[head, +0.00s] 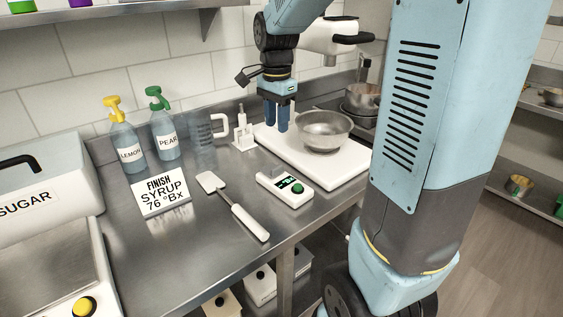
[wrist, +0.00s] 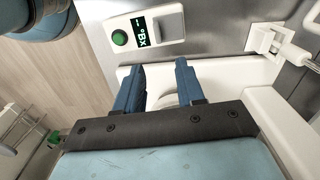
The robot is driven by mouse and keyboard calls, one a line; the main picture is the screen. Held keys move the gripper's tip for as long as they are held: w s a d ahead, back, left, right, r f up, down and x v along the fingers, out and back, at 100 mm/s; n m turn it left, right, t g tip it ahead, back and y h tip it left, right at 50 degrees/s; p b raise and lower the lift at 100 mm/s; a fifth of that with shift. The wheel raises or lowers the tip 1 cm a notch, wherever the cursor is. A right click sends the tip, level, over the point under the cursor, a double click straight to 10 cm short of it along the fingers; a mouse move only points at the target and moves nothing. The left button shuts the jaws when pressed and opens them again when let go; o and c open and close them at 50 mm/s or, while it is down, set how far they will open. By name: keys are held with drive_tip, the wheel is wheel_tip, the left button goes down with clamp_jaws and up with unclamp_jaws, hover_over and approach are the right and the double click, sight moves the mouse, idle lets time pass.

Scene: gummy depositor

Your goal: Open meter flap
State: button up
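The meter (head: 285,188) is a white handheld box lying on the steel counter, with a dark display showing green characters and a green button. The meter also shows at the top of the wrist view (wrist: 163,42), where the display reads dashes and °Bx. My gripper (head: 277,122) points down over the white base's left part, beyond the meter and left of the bowl. In the wrist view my gripper's blue fingers (wrist: 159,88) are apart with nothing held between them.
A metal bowl (head: 325,130) stands on the white base (head: 340,172). A small white stand (head: 243,138) is left of my gripper. A spatula (head: 232,205), syrup sign (head: 160,192), clear jug (head: 203,130) and two bottles (head: 126,148) are to the left.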

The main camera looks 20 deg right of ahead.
wheel_tip(320, 180, down, 14)
drive_tip(key=shift+r, duration=0.2)
idle(0.4)
drive_tip(key=shift+c, duration=0.2)
